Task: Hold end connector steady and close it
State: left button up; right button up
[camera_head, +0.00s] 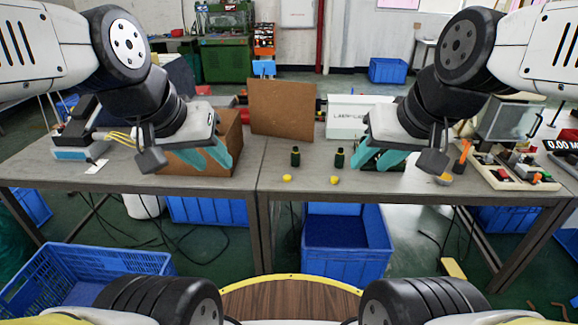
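Two small dark upright pieces stand on the table between my grippers, a left one (295,157) and a right one (340,158). Two small yellow pieces, a left one (287,178) and a right one (334,180), lie in front of them near the table's front edge. I cannot tell which of these is the end connector. My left gripper (207,160) has teal fingers spread apart, in front of a brown box, left of the small pieces. My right gripper (374,158) also has its teal fingers apart, just right of the right dark piece. Nothing shows between the fingers of either gripper.
A cardboard box (232,128) stands behind my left gripper, and a brown board (283,110) stands upright behind the dark pieces. A white machine (352,112) is behind my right gripper. A control panel (508,170) lies at the right. The grey table (270,180) is bare around the small pieces.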

aim_at(295, 157)
jog(key=i+l, duration=0.7)
jog(key=i, duration=0.05)
